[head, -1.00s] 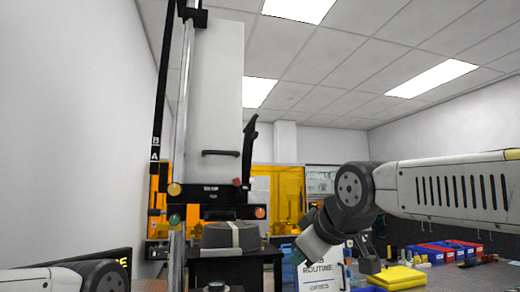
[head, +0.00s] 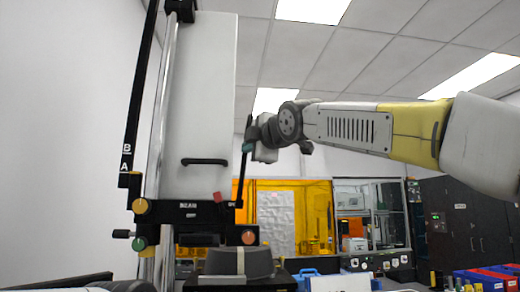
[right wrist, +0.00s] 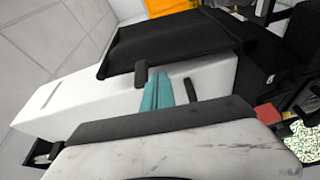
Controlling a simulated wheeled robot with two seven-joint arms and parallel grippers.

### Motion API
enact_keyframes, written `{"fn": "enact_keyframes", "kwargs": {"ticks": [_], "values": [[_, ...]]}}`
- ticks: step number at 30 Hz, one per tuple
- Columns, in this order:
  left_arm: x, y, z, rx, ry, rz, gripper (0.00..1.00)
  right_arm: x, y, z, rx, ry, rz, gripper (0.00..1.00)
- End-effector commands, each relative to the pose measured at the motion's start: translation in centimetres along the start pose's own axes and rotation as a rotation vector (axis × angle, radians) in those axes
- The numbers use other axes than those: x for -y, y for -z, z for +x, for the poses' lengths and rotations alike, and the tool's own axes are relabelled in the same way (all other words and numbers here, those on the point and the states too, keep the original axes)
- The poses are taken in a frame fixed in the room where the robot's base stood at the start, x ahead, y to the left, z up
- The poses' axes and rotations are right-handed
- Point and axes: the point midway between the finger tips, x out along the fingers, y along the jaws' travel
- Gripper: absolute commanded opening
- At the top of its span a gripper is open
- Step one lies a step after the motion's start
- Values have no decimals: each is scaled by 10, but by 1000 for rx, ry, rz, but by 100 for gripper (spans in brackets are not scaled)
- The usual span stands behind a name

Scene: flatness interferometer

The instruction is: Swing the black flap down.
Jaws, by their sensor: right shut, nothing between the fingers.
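The black flap (head: 240,182) shows nearly edge-on in the head view, standing upright along the right side of the tall white instrument body (head: 200,100). In the right wrist view the flap (right wrist: 175,42) is a broad dark panel with a small tab (right wrist: 141,72) at its edge. My right gripper (head: 247,147) is shut and empty, its teal fingertips at the flap's upper part. In the right wrist view the fingertips (right wrist: 156,92) are close to the tab; I cannot tell whether they touch. My left gripper is not in view.
A black handle (head: 204,161) is on the white body. Below it a black carriage has coloured knobs (head: 140,206) and a small red piece (head: 218,197). A dark round part (head: 238,262) stands underneath. Orange panels and a bench with bins (head: 490,280) are behind.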

Motion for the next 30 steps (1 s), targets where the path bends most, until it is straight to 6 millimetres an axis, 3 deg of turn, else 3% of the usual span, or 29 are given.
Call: {"fn": "enact_keyframes", "kwargs": {"ticks": [3,9,23,30], "values": [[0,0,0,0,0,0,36,0,0,20,0,0,1,0],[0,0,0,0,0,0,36,0,0,37,0,-1,2,0],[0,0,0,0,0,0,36,0,-1,38,1,-2,6,0],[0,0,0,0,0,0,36,1,-12,35,1,-21,66,0]]}}
